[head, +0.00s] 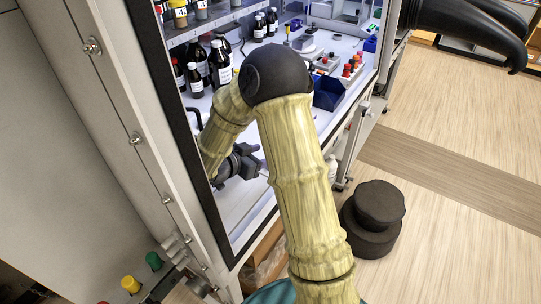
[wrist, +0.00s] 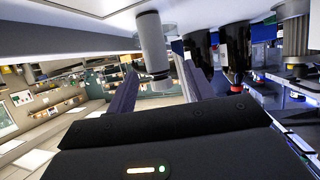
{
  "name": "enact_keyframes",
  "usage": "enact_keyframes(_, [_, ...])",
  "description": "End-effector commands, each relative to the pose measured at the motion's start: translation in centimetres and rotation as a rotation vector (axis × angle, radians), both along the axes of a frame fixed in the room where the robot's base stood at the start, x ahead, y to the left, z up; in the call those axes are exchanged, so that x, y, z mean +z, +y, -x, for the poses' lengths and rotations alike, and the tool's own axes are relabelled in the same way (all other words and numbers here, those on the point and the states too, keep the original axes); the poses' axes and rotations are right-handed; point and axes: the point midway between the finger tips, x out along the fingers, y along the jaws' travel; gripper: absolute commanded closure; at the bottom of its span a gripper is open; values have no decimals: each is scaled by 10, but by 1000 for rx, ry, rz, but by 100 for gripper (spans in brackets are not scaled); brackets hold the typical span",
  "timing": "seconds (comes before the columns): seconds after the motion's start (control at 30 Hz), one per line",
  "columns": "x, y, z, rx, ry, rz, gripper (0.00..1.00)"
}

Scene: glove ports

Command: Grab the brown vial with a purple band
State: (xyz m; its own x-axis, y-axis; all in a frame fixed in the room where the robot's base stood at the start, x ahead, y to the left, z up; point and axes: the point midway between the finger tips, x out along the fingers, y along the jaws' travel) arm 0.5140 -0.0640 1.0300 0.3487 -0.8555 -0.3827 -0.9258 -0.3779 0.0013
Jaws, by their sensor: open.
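I cannot make out a brown vial with a purple band for certain in either view. Several dark bottles with white labels (head: 220,65) stand at the back left inside the cabinet in the head view. In the wrist view the bottles look upside down; a dark one with a red cap (wrist: 236,60) is right of the fingers. My gripper (head: 248,160) is low inside the cabinet, in front of and below the bottles. In the wrist view my gripper (wrist: 158,70) is open, and a grey cylinder (wrist: 152,42) shows beyond and between its fingers.
A dark blue bin (head: 328,93) and a rack with red-topped items (head: 350,68) stand on the right of the worktop. A shelf with jars (head: 180,16) runs above the bottles. The cabinet's frame (head: 200,190) edges the opening. A dark round stool-like object (head: 373,220) stands on the floor.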

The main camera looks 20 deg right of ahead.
Motion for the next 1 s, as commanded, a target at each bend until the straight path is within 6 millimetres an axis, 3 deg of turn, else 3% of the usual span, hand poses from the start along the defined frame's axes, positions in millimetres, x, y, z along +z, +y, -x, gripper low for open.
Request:
enact_keyframes(0.47, [-5,-10,-4,2,1,-1,48])
enact_keyframes(0.8, [-24,-47,-16,1,0,-2,48])
enact_keyframes(1.0, [-27,-52,-19,4,-2,-2,48])
